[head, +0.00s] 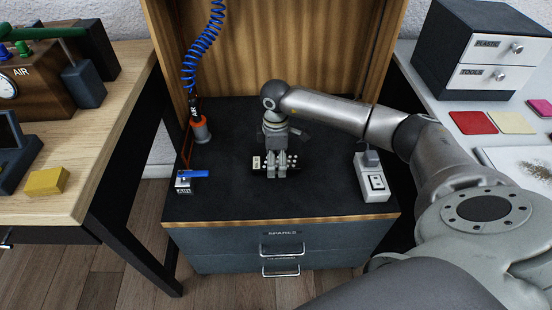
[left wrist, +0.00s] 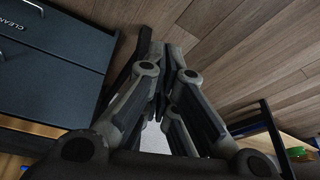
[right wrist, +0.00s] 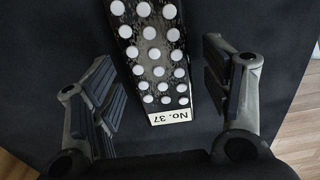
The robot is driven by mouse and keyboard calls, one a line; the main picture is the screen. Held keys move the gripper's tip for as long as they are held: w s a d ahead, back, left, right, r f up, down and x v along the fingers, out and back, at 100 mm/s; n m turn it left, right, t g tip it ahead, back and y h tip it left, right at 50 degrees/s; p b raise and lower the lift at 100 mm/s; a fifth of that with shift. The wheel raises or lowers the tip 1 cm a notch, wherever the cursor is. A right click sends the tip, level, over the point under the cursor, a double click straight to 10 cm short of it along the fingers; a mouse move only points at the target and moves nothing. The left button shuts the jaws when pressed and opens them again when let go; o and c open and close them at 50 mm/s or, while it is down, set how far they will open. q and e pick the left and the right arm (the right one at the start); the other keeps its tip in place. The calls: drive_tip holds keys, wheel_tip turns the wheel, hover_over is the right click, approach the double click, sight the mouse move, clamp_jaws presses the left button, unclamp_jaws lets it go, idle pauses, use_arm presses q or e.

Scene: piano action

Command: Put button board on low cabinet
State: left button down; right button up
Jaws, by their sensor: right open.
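The button board (head: 257,163) is a dark strip with rows of white round buttons. It lies on the black top of the low cabinet (head: 235,213), partly hidden in the head view by my right gripper (head: 276,172). In the right wrist view the board (right wrist: 153,50) shows its "No. 37" label end nearest me. My right gripper (right wrist: 165,95) is open, its fingers apart on either side of the board's near end; whether they touch it I cannot tell. My left gripper (left wrist: 163,62) shows only in its wrist view, fingertips together, empty, above the wooden floor.
On the cabinet top stand a grey-orange air nozzle holder (head: 201,131) with a blue coiled hose, a small blue-handled item (head: 190,180) and a white switch box (head: 372,183). A wooden bench (head: 100,165) is left; a pale table with drawers (head: 490,70) is right.

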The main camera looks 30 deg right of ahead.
sight(276, 162)
wheel_tip(276, 162, up, 6)
drive_tip(key=shift+r+p, duration=0.2)
drive_tip(key=shift+p, duration=0.6)
use_arm(q)
drive_tip(key=shift+w+p+x, duration=0.2)
drive_tip(key=shift+p+x, duration=0.25)
drive_tip(key=shift+x, duration=0.5)
use_arm(e)
wheel_tip(276, 162, up, 6)
drive_tip(key=shift+f, duration=0.1)
use_arm(q)
drive_tip(key=shift+d+r, duration=0.1)
